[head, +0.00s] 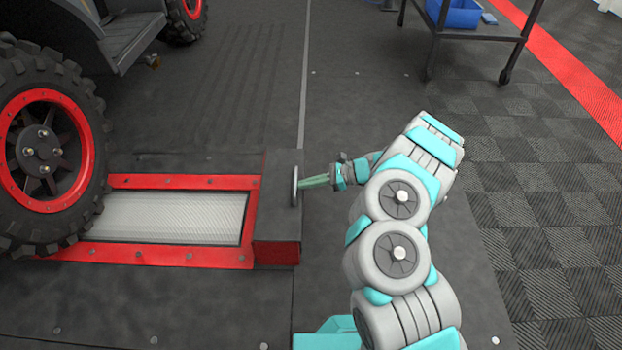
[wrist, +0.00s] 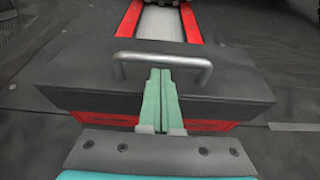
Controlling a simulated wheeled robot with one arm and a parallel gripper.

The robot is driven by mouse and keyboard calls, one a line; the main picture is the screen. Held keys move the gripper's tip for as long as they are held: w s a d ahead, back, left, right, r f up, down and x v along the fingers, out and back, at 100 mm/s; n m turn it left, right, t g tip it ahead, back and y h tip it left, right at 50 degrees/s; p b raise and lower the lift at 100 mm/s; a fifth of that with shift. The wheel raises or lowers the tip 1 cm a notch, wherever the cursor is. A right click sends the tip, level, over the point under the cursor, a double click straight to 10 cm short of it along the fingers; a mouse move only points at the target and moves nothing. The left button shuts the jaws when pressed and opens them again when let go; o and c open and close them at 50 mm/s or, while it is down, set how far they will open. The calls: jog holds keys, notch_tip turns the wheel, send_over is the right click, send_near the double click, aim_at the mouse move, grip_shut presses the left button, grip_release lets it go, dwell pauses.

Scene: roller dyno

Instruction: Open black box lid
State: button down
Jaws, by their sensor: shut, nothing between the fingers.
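The black box lid (head: 278,176) covers a box with red sides (head: 277,253) at the right end of the red roller frame. In the wrist view the dark lid (wrist: 85,82) spans the picture. A grey metal handle (head: 294,186) is on the lid's right side, and it also shows as a bar in the wrist view (wrist: 135,58). My gripper (head: 304,183) is shut, with its green fingers pointing at the handle. In the wrist view my fingertips (wrist: 160,74) overlap the handle's middle. I cannot tell whether they touch it. The lid looks closed.
A vehicle wheel with a red rim (head: 45,150) stands at the left, beside the roller (head: 170,217). A dark cart (head: 470,35) with a blue bin (head: 455,13) stands at the upper right. The tiled floor at the right is clear.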

aim_at(290, 190)
jog(key=shift+r, duration=0.1)
jog(key=r+h+p, duration=0.1)
jog(key=p, duration=0.1)
jog(key=a+r+h+p, duration=0.1)
jog(key=r+p, duration=0.1)
jog(key=p, duration=0.1)
jog(key=r+h+p, duration=0.1)
jog(key=r+p, duration=0.1)
jog(key=shift+a+r+p, duration=0.2)
jog(key=shift+a+p, duration=0.15)
jog(key=shift+a, duration=0.05)
jog(key=shift+a+r+h+p, duration=0.5)
jog(key=shift+a+h+p, duration=0.05)
jog(key=shift+h+p, duration=0.4)
jog(key=shift+a+r+h+p, duration=0.55)
jog(key=shift+a+r+p, duration=0.1)
jog(key=shift+p, duration=0.2)
jog(key=a+r+p, duration=0.2)
jog(key=a+r, duration=0.1)
jog(key=a, duration=1)
jog(key=shift+w+r+p, duration=0.25)
jog(key=shift+r+p, duration=0.1)
